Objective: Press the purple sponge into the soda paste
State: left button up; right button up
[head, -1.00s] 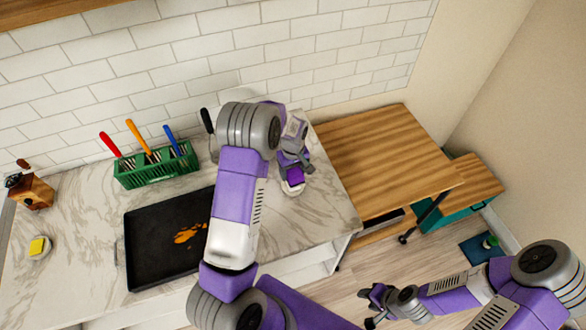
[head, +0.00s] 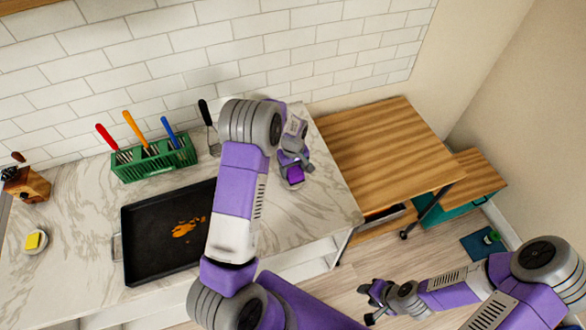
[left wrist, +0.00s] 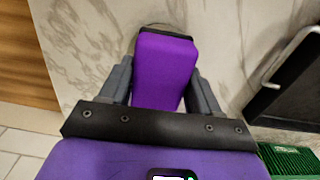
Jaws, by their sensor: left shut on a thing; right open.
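The purple sponge (head: 295,175) is held by my left gripper (head: 297,163) over the right part of the marble counter, near its right edge. In the left wrist view the purple sponge (left wrist: 165,72) sits between the two grey fingers, with a dark far end. A thin curved rim shows just beyond that end, probably a small dish mostly hidden by the sponge. I cannot make out the soda paste or whether the sponge touches it. My right gripper (head: 370,301) is open and empty, low above the floor at the right.
A black tray (head: 145,225) with an orange stain lies left of my left arm. A green rack (head: 150,165) with several handled tools stands by the wall. A yellow sponge (head: 34,240) rests on a small dish at far left. A wooden table (head: 375,150) stands right of the counter.

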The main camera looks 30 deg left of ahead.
aim_at(293, 168)
pick_arm(q)
jog(key=shift+s+f+b, duration=0.1)
jog(key=shift+f+b, duration=0.45)
jog(key=shift+f, duration=0.1)
dwell(1.6)
jog(key=shift+r, duration=0.1)
jog(key=shift+r+p, duration=2.2)
jog(key=shift+r, duration=1.3)
